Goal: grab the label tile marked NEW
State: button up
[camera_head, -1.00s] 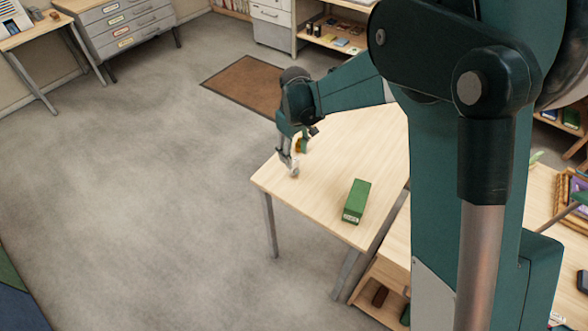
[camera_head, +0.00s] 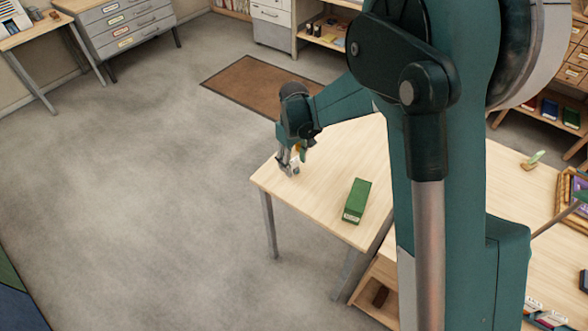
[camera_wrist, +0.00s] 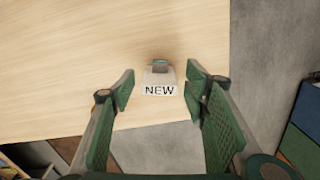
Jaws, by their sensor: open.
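The label tile marked NEW (camera_wrist: 160,90) is a small whitish block with black letters on its face. It stands on the light wooden table near the edge, in the wrist view. My gripper (camera_wrist: 158,92) is open, with one green-padded finger on each side of the tile and a gap on both sides. In the head view my gripper (camera_head: 289,172) is low over the near left corner of the table (camera_head: 330,165). The tile is too small and too covered there to make out clearly.
A green box (camera_head: 356,201) stands on the same table, to the right of my gripper. Most of the tabletop between them is bare. A brown mat (camera_head: 255,85) lies on the floor behind. Another wooden table (camera_head: 510,210) with several objects is at the right.

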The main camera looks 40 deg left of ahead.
jog(key=shift+f, duration=0.7)
jog(key=shift+c, duration=0.2)
jog(key=c, duration=0.9)
